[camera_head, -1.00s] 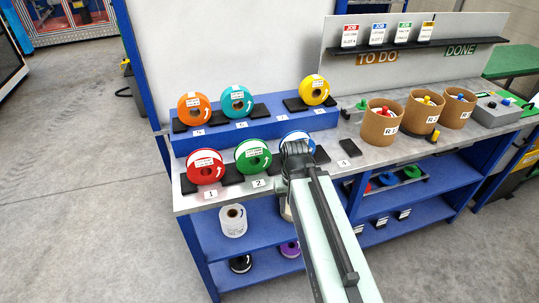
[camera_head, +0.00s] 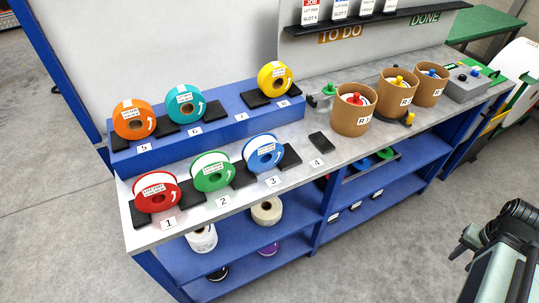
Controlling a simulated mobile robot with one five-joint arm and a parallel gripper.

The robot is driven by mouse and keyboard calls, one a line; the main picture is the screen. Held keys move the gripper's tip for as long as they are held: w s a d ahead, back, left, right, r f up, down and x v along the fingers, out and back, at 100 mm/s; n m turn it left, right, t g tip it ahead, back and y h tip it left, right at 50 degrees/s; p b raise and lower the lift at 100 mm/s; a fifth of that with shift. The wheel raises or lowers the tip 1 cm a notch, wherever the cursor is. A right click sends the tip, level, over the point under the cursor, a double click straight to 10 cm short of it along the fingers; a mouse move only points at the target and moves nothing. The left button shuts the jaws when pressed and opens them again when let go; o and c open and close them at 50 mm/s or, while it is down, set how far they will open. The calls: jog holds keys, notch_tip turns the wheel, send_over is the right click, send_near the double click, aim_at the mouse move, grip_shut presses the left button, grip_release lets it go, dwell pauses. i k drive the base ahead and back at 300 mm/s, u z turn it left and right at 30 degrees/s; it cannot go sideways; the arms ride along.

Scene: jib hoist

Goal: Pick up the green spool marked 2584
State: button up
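A green spool (camera_head: 212,172) stands upright on the grey bench top behind the label 2, in a dark holder. It has a white label, but the print is too small to read. A red spool (camera_head: 156,192) stands to its left and a blue spool (camera_head: 263,153) to its right. My gripper (camera_head: 495,228) is at the lower right, well away from the spools and beyond the front of the bench. Its fingers are dark and small in the picture, and I cannot tell whether they are open.
An orange spool (camera_head: 134,119), a teal spool (camera_head: 185,104) and a yellow spool (camera_head: 274,78) stand on the raised blue shelf (camera_head: 228,118) behind. Holder 4 (camera_head: 321,141) is empty. Cardboard tubs (camera_head: 352,116) stand to the right. More spools lie on the lower shelves. The floor in front is clear.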

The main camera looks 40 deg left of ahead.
aim_at(211, 171)
jog(key=z, duration=0.3)
jog(key=k, duration=2.3)
jog(key=u, duration=2.25)
jog(key=i, duration=1.05)
